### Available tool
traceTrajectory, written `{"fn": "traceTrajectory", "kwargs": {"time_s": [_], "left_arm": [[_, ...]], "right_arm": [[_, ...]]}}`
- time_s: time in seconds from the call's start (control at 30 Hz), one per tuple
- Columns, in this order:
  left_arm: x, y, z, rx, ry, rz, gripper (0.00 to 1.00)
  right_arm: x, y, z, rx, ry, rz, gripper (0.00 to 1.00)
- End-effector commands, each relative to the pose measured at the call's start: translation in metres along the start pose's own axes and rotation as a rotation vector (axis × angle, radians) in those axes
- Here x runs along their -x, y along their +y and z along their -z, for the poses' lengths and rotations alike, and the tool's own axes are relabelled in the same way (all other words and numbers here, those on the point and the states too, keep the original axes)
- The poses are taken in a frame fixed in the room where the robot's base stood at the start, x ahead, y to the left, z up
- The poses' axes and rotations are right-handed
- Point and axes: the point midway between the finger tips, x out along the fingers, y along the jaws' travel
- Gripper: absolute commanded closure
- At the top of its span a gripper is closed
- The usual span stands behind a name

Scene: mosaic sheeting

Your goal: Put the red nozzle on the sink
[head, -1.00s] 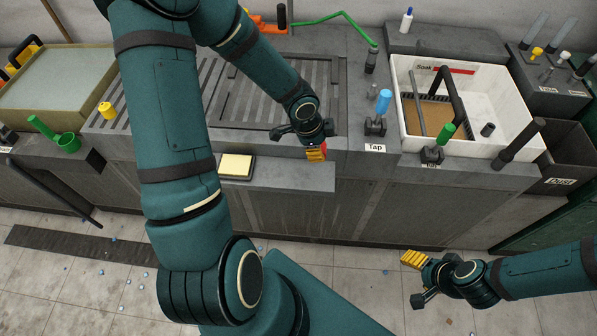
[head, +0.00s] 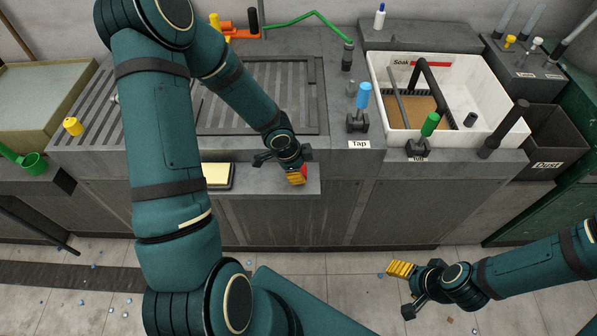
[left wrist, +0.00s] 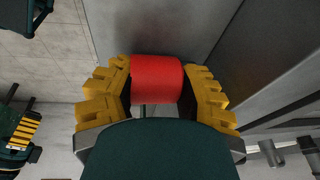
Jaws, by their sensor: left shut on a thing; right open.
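The red nozzle (left wrist: 157,78) is a short red cylinder between the yellow fingers of my left gripper (left wrist: 157,97) in the left wrist view. In the head view my left gripper (head: 297,178) is shut on it in front of the counter's front edge, and only a bit of the red nozzle (head: 304,168) shows. The sink (head: 490,86) is a white basin marked "Soak", set in the counter to the right of that gripper and apart from it. My right gripper (head: 400,269) is open and empty, low over the floor at the right.
A blue-topped tap handle (head: 363,95) and a green-topped one (head: 430,124) stand at the sink's left and front. A black bar arches over the sink. A yellow pad (head: 219,176) lies on the ledge left of my left gripper. A dark bin (head: 553,140) stands at the right.

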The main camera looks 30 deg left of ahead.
Motion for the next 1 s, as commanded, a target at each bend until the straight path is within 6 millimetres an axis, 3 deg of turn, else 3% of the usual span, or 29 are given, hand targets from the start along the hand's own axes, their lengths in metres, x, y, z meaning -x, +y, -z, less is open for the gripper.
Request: {"fn": "traceTrajectory", "kwargs": {"time_s": [0.33, 0.37, 0.4, 0.83, 1.0], "left_arm": [[-0.004, 0.0, -0.001, -0.001, 0.0, 0.001, 0.97], [-0.003, 0.0, -0.001, -0.001, 0.0, 0.001, 0.56], [-0.003, 0.0, -0.001, -0.001, 0.0, 0.0, 0.49], [-0.003, 0.0, -0.001, 0.0, 0.0, 0.0, 0.49], [0.006, -0.001, 0.001, 0.001, 0.0, 0.0, 0.49]], "right_arm": [[-0.004, 0.002, -0.002, 0.001, -0.003, 0.0, 0.35], [-0.003, 0.001, -0.002, 0.001, -0.004, 0.0, 0.35], [-0.003, 0.001, -0.002, 0.001, -0.004, 0.0, 0.35], [-0.002, 0.001, -0.001, 0.001, -0.003, 0.0, 0.35], [0.005, -0.002, 0.001, -0.001, 0.001, 0.0, 0.35]]}}
